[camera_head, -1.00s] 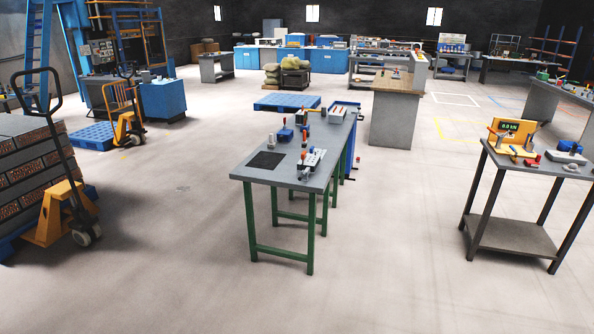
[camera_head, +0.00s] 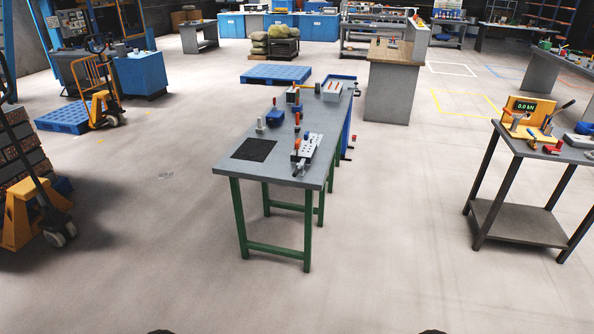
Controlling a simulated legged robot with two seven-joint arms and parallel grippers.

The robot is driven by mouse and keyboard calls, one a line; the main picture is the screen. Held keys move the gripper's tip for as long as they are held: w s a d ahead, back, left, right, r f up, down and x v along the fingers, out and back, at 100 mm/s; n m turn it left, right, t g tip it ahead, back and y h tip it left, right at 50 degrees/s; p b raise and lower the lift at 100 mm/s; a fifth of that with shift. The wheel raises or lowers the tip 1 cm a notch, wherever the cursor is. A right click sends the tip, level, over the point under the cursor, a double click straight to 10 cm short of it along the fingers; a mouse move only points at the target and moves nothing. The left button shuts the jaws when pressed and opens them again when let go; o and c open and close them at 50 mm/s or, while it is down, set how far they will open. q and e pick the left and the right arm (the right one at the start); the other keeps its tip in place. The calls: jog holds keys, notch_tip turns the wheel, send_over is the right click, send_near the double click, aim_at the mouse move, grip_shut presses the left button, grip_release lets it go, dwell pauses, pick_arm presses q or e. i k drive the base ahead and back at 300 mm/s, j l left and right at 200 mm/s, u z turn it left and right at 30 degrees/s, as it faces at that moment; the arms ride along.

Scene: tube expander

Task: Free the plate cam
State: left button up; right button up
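A grey workbench with green legs (camera_head: 229,163) stands ahead of me, near the middle of the view. A light grey metal device with a row of dark holes (camera_head: 308,150) lies near its right edge, with a clamp-like end toward me. It may hold the plate cam, but at this size I cannot tell the cam apart. A blue device with a red-topped handle (camera_head: 274,117) stands farther back on the bench. Neither of my grippers is in view; only two dark rounded shapes show at the bottom edge.
A dark mat (camera_head: 254,149) lies on the bench's near left part. A side table (camera_head: 515,222) with a yellow force-readout device (camera_head: 527,118) stands at right. A yellow pallet truck (camera_head: 22,215) stands at left. A blue pallet (camera_head: 275,75) lies behind the bench. The floor before the bench is clear.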

aim_at(295, 173)
jog(key=i+z, duration=0.1)
jog(key=i, duration=1)
jog(key=i+j+z, duration=0.15)
jog(key=i, duration=0.4)
jog(key=i+j+z, duration=0.1)
jog(key=i, duration=0.45)
jog(key=i+j+z, duration=0.1)
jog(key=i, duration=0.45)
